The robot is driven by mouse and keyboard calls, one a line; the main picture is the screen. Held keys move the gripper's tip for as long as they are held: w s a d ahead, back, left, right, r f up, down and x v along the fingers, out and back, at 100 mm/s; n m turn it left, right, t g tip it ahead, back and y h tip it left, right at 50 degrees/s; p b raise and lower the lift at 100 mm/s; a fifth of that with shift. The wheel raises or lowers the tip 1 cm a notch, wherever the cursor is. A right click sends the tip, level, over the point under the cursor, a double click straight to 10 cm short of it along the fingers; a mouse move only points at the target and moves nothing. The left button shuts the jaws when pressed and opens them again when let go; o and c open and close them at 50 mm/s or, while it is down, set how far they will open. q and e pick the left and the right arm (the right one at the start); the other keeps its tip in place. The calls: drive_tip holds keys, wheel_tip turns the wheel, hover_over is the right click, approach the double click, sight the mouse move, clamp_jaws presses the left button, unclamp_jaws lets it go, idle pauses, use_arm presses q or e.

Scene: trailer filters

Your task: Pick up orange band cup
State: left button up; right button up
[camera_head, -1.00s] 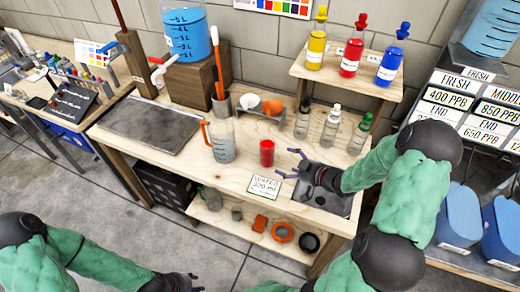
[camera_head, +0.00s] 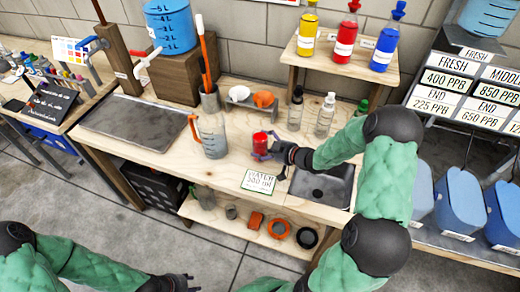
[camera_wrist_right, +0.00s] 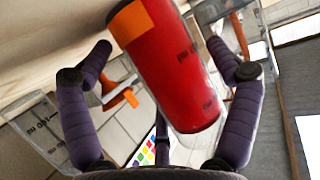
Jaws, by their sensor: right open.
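A red cup (camera_head: 260,143) stands on the wooden workbench, right of the measuring jug. In the right wrist view the same cup (camera_wrist_right: 170,75) shows an orange patch near one end and faint dark marks on its side. My right gripper (camera_head: 267,146) is at the cup; its purple fingers (camera_wrist_right: 158,47) are spread on either side of it, open, with gaps visible between fingers and cup. My left gripper (camera_head: 180,282) is low at the bottom of the head view, away from the bench; its fingers are too small to read.
A clear measuring jug (camera_head: 212,138) with an orange handle stands just left of the cup. A card (camera_head: 258,181) lies in front. Clear bottles (camera_head: 325,115) stand behind right, beside my forearm.

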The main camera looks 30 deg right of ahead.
drive_tip(key=shift+w+a+f, duration=0.2)
drive_tip(key=shift+w, duration=0.35)
drive_tip(key=c, duration=1.2)
drive_tip(key=shift+r, duration=0.15)
drive_tip(key=shift+r+p, duration=1)
drive_tip(key=shift+r, duration=0.6)
drive_tip(key=shift+s+a+r+p, duration=0.65)
drive_tip(key=shift+s+a+r, duration=0.35)
drive_tip(key=shift+a+r, duration=0.85)
drive_tip(key=shift+s+a+r+p, duration=0.6)
drive_tip(key=shift+s+a+r, duration=0.6)
drive_tip(key=shift+a, duration=1.05)
drive_tip(key=shift+s+a+r+p, duration=0.65)
drive_tip(key=shift+s+a+r, duration=0.2)
drive_tip(key=shift+a+r, duration=1.05)
drive_tip(key=shift+a+f, duration=0.15)
drive_tip(key=shift+a, duration=0.1)
